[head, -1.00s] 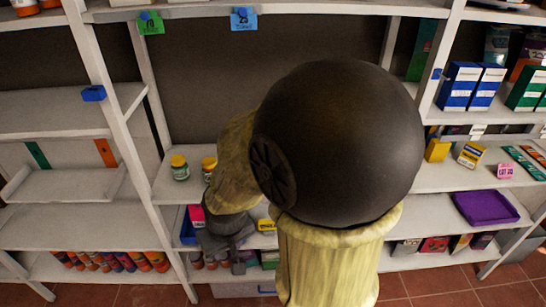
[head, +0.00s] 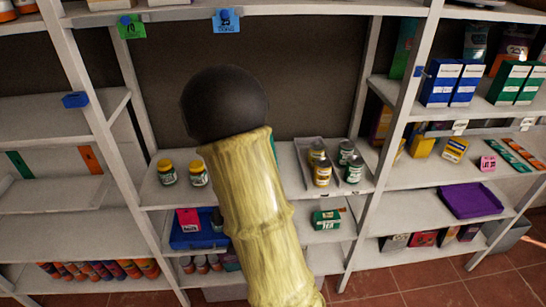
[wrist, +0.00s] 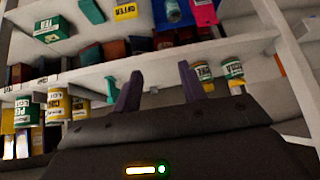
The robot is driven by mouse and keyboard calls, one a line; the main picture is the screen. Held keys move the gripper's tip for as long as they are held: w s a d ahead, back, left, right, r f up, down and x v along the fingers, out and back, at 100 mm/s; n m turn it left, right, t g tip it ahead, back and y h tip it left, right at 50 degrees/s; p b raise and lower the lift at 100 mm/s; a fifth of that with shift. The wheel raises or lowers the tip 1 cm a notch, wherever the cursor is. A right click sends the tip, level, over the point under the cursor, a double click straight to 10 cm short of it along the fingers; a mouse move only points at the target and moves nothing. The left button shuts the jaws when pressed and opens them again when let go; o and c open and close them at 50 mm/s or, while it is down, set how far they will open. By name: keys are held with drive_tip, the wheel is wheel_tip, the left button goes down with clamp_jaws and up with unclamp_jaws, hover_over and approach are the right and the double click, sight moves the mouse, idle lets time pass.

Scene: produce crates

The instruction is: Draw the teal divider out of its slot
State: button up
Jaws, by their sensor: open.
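The teal divider (wrist: 111,90) stands on the middle shelf between two groups of jars. The wrist view shows the scene upside down. In the head view only a thin teal edge (head: 274,150) shows beside my arm; the rest is hidden. I cannot make out its slot. My gripper (wrist: 160,84) is open and empty in the wrist view, with two dark purple fingers. The divider appears just left of the left finger, outside the gap; I see no contact. In the head view my arm hides the gripper.
Two jars (head: 183,174) stand left on that shelf, and a grey tray (head: 303,158) with several jars stands right. The lower shelf holds a blue bin (head: 190,240) and a green box (head: 326,219). White posts flank the bay. Another shelf (wrist: 150,68) edge lies close to the fingers.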

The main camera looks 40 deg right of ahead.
drive_tip(key=s+d+f+m+t+h, duration=0.1)
drive_tip(key=d+t+h, duration=0.5)
drive_tip(key=d, duration=1)
wheel_tip(320, 180, down, 2)
drive_tip(key=shift+s+f+t, duration=0.15)
drive_tip(key=shift+s+t, duration=0.55)
drive_tip(key=shift+t, duration=0.3)
drive_tip(key=shift+h, duration=0.4)
drive_tip(key=p+x, duration=0.6)
drive_tip(key=x, duration=0.6)
drive_tip(key=shift+w+d+f, duration=0.1)
drive_tip(key=shift+w+f, duration=0.05)
